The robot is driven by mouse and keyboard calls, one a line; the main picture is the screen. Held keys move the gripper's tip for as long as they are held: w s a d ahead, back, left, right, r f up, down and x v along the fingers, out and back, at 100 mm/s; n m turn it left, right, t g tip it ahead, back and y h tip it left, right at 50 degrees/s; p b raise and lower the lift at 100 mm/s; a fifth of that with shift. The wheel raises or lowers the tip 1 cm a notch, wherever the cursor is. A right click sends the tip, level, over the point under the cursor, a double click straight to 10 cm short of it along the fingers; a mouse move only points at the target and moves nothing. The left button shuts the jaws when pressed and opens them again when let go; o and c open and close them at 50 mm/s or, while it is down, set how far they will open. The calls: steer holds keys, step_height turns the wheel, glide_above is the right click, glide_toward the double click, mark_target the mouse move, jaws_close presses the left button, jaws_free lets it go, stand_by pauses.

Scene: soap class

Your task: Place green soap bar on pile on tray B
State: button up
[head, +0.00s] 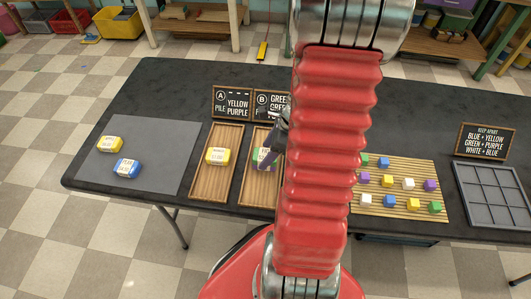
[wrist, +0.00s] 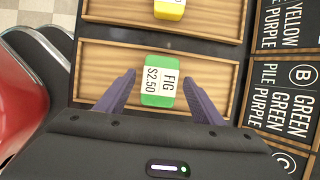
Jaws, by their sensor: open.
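A green soap bar (wrist: 165,94) with a white label reading "FIG $2.50" is at tray B (wrist: 222,75) in the wrist view. My gripper (wrist: 159,79) is open, with one purple finger on each side of the bar and gaps showing between. I cannot tell whether another bar lies under it. In the head view, the green bar (head: 257,153) shows only partly behind my gripper, and my red arm hides the right part of tray B (head: 250,188). Sign B (head: 272,104) stands behind the tray.
Tray A (head: 209,188), left of tray B, holds a yellow bar (head: 218,156). A grey mat (head: 155,170) holds another yellow bar (head: 110,144) and a blue bar (head: 127,168). Right of my arm are a slatted mat (head: 376,206) with small coloured cubes and a grey compartment tray (head: 492,222).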

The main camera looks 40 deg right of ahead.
steer(key=v, duration=1.2)
stand_by(0.3)
stand_by(0.5)
steer(key=shift+r, duration=0.1)
steer(key=a+r+n+t+h, duration=0.1)
steer(key=a+r+n, duration=0.6)
steer(key=a+n, duration=0.6)
steer(key=a+r+n+t+h, duration=0.1)
steer(key=a+r+n, duration=0.7)
steer(key=a+n, duration=0.6)
steer(key=shift+s+n+h, duration=0.15)
steer(key=shift+n+h, duration=0.25)
steer(key=shift+n, duration=0.3)
